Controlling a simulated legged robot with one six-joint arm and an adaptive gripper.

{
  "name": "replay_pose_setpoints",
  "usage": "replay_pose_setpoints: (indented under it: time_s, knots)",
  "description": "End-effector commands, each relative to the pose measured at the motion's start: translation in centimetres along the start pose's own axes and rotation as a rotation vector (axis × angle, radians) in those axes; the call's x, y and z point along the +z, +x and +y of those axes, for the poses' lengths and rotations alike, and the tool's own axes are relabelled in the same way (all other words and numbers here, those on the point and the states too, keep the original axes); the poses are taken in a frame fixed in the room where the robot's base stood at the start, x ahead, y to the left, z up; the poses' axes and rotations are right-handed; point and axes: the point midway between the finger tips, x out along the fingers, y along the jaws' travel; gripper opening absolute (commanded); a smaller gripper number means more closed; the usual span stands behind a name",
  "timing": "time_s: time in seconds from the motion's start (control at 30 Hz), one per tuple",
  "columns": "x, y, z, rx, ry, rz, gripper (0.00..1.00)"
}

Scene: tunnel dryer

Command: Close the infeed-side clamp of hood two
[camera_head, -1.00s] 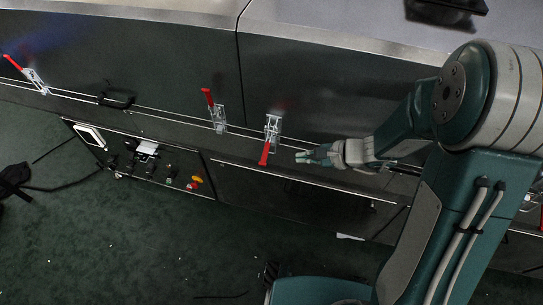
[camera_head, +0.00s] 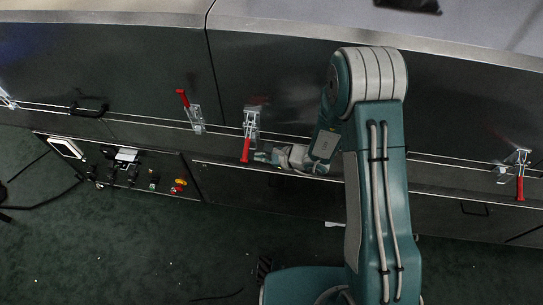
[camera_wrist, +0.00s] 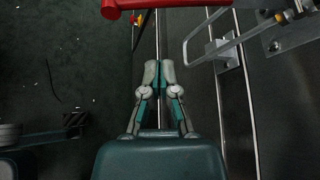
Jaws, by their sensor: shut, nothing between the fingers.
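In the head view, a clamp with a red handle hanging down (camera_head: 245,150) sits just right of the seam between two hood panels. Left of the seam, another clamp has its red handle up (camera_head: 184,98). My gripper (camera_head: 258,157) points left, its tips close to the lowered handle's right side. Contact cannot be told there. In the wrist view, my gripper (camera_wrist: 159,70) has its fingers together and empty. The red handle (camera_wrist: 170,3) crosses the top edge, beyond the tips. The clamp's wire loop (camera_wrist: 190,50) is by a metal catch plate (camera_wrist: 226,54).
A third clamp with a lowered red handle (camera_head: 520,188) is at far right. A black pull handle (camera_head: 88,110) is on the left panel. A control panel (camera_head: 120,165) is below, left. Thin rails run along the panels. Green floor (camera_head: 130,250) lies in front.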

Motion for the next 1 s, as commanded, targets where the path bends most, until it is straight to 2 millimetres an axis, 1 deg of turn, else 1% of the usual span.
replay_pose_setpoints:
  time_s: [0.03, 0.1, 0.3, 0.5, 1.0]
  knots:
    - [0.0, 0.8, 0.1, 0.002, -0.001, -0.001, 0.00]
    - [0.0, 1.8, 0.1, 0.003, 0.000, 0.000, 0.00]
    - [2.3, 0.8, 0.0, -0.001, -0.001, -0.001, 0.00]
    - [3.6, 0.3, -0.1, -0.001, -0.001, 0.000, 0.00]
    - [3.9, 0.2, 0.0, 0.005, 0.009, 0.000, 0.00]
